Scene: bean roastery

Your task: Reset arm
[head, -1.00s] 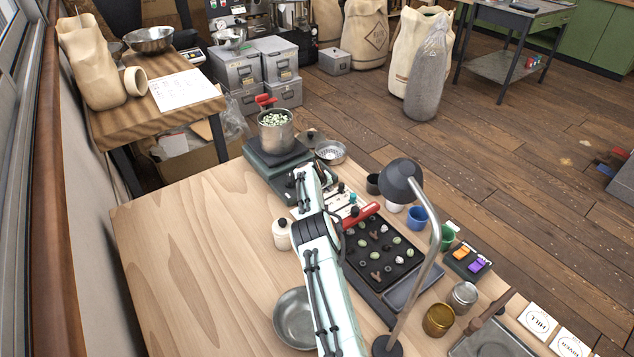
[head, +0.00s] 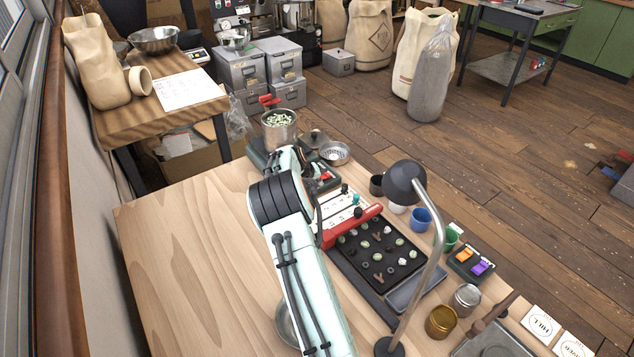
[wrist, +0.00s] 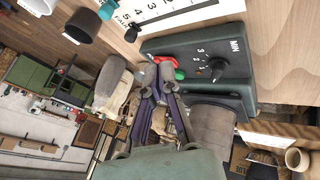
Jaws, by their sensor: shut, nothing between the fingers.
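My gripper (wrist: 160,85) shows in the wrist view with its two dark fingers together and nothing between them. Its tips appear in front of the hot plate's control box (wrist: 200,48), by the red and green buttons; I cannot tell whether they touch. The box has a black dial (wrist: 218,68). In the head view my pale arm reaches up over the wooden table (head: 190,240), and its end hides the gripper. The steel pot (head: 279,141) with green beans stands on the hot plate beyond the arm.
Right of the arm are a black bean tray (head: 400,262), a red-handled tool (head: 350,226), a desk lamp (head: 437,235) and several cups. A steel bowl (head: 286,325) is partly hidden by the arm. The table's left side is clear.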

